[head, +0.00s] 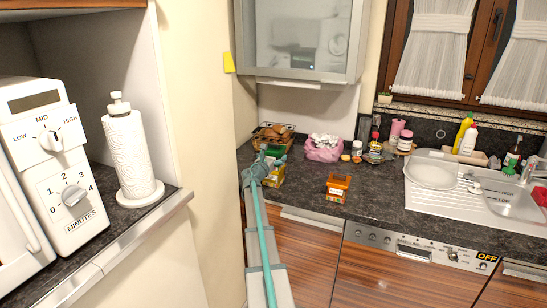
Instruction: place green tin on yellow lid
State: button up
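My gripper (263,167) is over the left end of the dark counter, at the tip of my teal and grey arm. It is small and seen from behind, so its fingers are unclear. A yellow and green item (275,177) shows right beside it, partly hidden by it; it may be the green tin, but I cannot tell whether they touch. A small round yellow-orange thing (345,157) sits on the counter to the right, among jars; I cannot tell whether it is the yellow lid.
A wicker basket (273,134) stands behind my gripper, and a pink bag (324,152) is to its right. An orange box (338,188) stands near the counter's front edge. Jars and bottles (391,140) stand further right, before the sink (509,200). Counter around the orange box is clear.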

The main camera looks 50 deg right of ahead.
jog(key=shift+r, duration=0.15)
jog(key=b+v, duration=0.2)
jog(key=v, duration=0.9)
jog(key=a+f+m+y, duration=0.25)
jog(key=a+f, duration=0.45)
jog(key=f, duration=0.4)
jog(key=a+f+m+y, duration=0.2)
jog(key=a+f+m, duration=0.1)
jog(key=a+f, duration=0.65)
jog(key=s+a+f+m+g+y, duration=0.25)
jog(key=s+a+f, duration=0.25)
jog(key=a+f, duration=0.5)
jog(key=s+a+f+m+g+y, duration=0.1)
jog(key=s+a+f+m+y, duration=0.25)
jog(key=a+f, duration=0.65)
jog(key=s+a+f+m+g+y, duration=0.3)
jog(key=s+a+f+m, duration=0.1)
jog(key=s+a+f, duration=0.9)
jog(key=s+a+f+m+g+y, duration=0.1)
jog(key=s+a+m+g+y, duration=0.1)
jog(key=s+a, duration=0.5)
jog(key=s+a+f+m+g+y, duration=0.1)
jog(key=s+a+m+g+y, duration=0.1)
jog(key=s+a, duration=0.6)
jog(key=s+m, duration=0.1)
jog(key=s, duration=0.4)
jog(key=shift+s+a+g, duration=0.25)
jog(key=shift+s+g, duration=0.1)
jog(key=shift+s, duration=0.05)
